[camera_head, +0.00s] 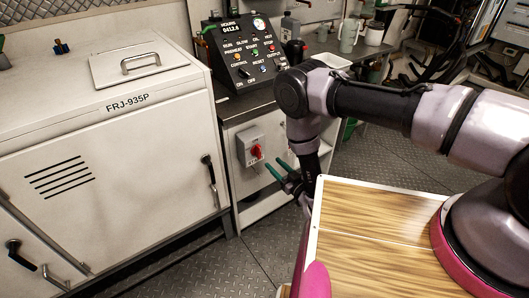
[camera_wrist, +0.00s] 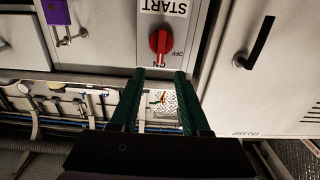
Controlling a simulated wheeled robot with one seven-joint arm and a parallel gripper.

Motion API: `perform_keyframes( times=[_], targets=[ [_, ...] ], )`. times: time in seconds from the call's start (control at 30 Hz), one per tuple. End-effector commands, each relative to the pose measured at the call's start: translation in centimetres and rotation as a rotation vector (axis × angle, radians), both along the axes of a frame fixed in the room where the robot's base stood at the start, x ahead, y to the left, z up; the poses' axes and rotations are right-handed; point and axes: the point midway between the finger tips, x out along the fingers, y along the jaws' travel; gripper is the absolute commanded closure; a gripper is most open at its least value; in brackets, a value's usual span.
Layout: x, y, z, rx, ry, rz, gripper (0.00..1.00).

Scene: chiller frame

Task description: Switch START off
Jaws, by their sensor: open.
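The START switch is a grey box (camera_head: 248,146) with a red rotary knob (camera_head: 256,151) on the cabinet front. In the wrist view the START label (camera_wrist: 164,8) is upside down above the red knob (camera_wrist: 160,41). The knob's grip bar stands about upright in that view, in line with the ON mark (camera_wrist: 160,64); the OFF mark (camera_wrist: 175,54) is to its lower right. My gripper (camera_head: 277,167) has green fingers, spread apart and empty.
A black control panel (camera_head: 248,52) with knobs and buttons stands above the switch. A white cabinet (camera_head: 105,150) with handles is at left. A wooden-topped surface (camera_head: 365,235) is in the right foreground. Bare metal floor (camera_head: 255,250) lies between.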

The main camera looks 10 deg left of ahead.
Motion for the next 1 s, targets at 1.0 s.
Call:
perform_keyframes(
  times=[1.0],
  targets=[
    [6.1, 7.2, 0.1, -0.001, 0.001, 0.0, 0.88]
  ],
)
